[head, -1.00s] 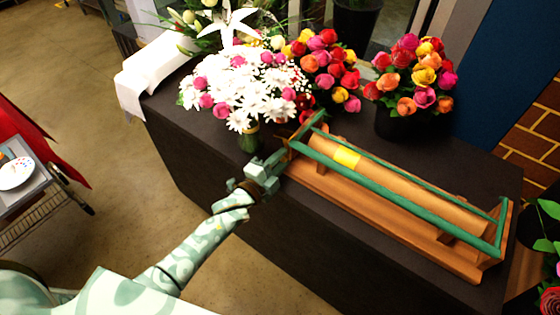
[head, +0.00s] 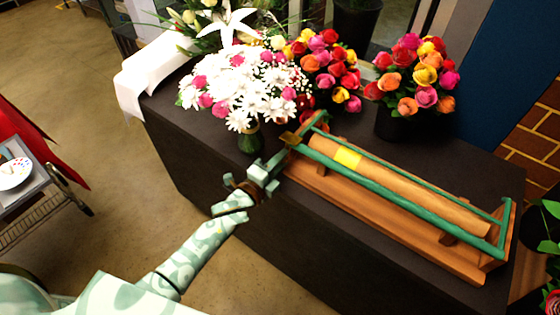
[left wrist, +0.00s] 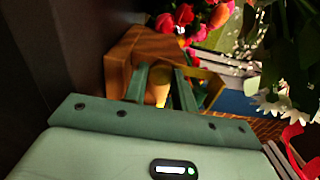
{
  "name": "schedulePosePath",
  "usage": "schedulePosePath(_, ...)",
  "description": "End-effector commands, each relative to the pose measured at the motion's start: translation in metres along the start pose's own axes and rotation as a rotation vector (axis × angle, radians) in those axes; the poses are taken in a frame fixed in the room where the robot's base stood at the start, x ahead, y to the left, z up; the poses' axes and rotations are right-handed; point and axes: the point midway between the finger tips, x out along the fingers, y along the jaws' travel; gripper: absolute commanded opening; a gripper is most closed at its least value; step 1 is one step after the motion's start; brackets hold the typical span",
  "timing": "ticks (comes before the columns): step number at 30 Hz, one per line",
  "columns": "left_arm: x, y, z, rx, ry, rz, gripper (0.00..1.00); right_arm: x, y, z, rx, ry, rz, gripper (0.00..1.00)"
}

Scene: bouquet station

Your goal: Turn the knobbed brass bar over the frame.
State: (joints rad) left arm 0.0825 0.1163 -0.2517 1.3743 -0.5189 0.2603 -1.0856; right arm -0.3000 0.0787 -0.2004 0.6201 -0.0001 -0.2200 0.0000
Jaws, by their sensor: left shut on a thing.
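The roll stand has a wooden base (head: 400,243), green rails (head: 385,192) and a brown paper roll (head: 410,187) with a yellow label. A small brass-coloured piece (head: 290,139) shows at the stand's left end and appears to be part of the knobbed bar; most of the bar is not distinguishable. My left gripper (head: 278,163) is at that end, shut on the bar's end, with the grip itself largely hidden. In the left wrist view, its two green fingers (left wrist: 166,87) reach toward the wooden end piece (left wrist: 146,45), with a yellowish rounded part between them. My right gripper is not in view.
A vase of white and pink flowers (head: 250,139) stands close behind my left gripper. Pots of colourful roses (head: 398,123) stand behind the roll stand. White cloth or paper (head: 150,75) hangs over the dark table's left edge. A cart (head: 45,185) stands at the far left.

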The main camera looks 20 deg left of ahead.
Motion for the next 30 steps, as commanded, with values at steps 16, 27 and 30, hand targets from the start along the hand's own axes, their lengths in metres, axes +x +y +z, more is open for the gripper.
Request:
schedulePosePath(16,-0.013,0.001,0.000,0.000,0.000,0.004,0.47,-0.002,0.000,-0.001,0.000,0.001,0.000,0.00)
schedulePosePath(27,-0.106,0.002,-0.001,-0.001,0.001,0.006,0.47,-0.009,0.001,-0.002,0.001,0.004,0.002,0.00)
schedulePosePath(30,-0.130,0.002,-0.001,0.001,0.001,0.006,0.47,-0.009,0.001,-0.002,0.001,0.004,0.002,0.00)
